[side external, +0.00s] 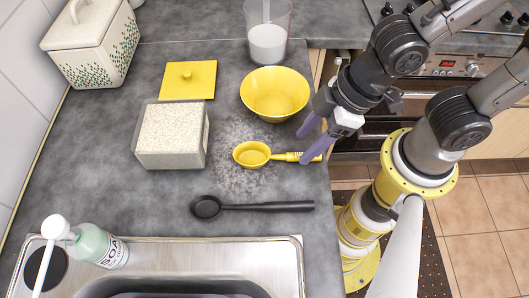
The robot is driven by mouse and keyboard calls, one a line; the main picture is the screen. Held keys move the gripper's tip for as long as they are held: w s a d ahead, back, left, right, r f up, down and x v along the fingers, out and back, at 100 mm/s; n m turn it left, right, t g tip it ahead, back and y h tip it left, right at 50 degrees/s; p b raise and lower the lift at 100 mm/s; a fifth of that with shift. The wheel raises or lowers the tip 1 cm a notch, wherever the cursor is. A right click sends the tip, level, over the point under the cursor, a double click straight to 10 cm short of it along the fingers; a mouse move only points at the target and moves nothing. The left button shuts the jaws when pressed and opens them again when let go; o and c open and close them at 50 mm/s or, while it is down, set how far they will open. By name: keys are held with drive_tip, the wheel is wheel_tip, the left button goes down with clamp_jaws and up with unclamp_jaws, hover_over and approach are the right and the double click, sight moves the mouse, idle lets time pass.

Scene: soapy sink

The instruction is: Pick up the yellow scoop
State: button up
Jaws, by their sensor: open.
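The yellow scoop (252,154) lies on the grey counter in the side external view, its round cup to the left and its ribbed handle pointing right toward the counter's edge. My gripper (307,143) has purple fingers and is open. It is at the right end of the scoop's handle, with one finger near the handle tip. I cannot tell whether the fingers touch the handle or sit above it.
A yellow bowl (274,93) stands just behind the scoop. A grain-filled clear container (172,136) is to the left, with a yellow lid (188,80) behind it. A black spoon (252,207) lies in front. A measuring jug (267,35), soap bottle (97,247) and sink (282,250) surround the area.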

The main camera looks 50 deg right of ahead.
sight(295, 154)
drive_tip(key=shift+x, duration=1.9)
drive_tip(key=shift+w+f, duration=0.1)
drive_tip(key=shift+f, duration=0.05)
clamp_jaws()
